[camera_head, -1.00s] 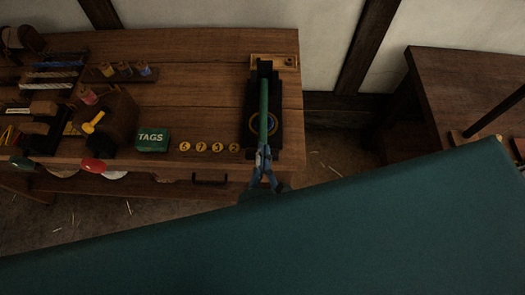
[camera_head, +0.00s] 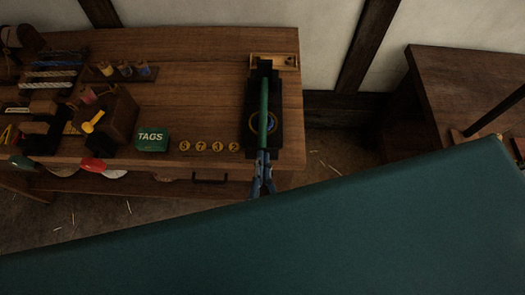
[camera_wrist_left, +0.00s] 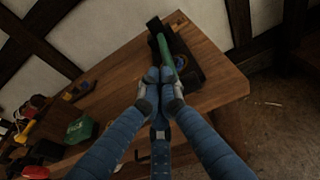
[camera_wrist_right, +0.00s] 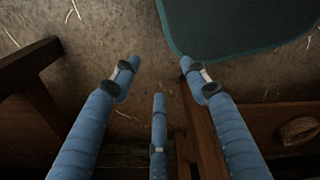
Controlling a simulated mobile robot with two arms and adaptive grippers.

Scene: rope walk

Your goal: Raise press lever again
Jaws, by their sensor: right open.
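The black press (camera_head: 249,138) stands at the right end of the wooden workbench, with a round gold-rimmed emblem or disc on it. Its green lever (camera_head: 264,100) runs from the back block toward the bench's front edge. My left gripper (camera_head: 263,154) is at the lever's front end, fingers close together around it. In the left wrist view the fingertips (camera_wrist_left: 161,76) meet at the green lever (camera_wrist_left: 164,48); the lever's tip is hidden between them. My right gripper (camera_wrist_right: 158,72) is open and empty above the floor, seen only in the right wrist view.
A green TAGS box (camera_head: 152,140) and a row of round yellow number tags (camera_head: 201,147) lie left of the press. A small wooden tray (camera_head: 287,61) is behind it. Spools (camera_head: 125,69) and tools fill the bench's left side. A second table (camera_head: 445,90) stands right.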

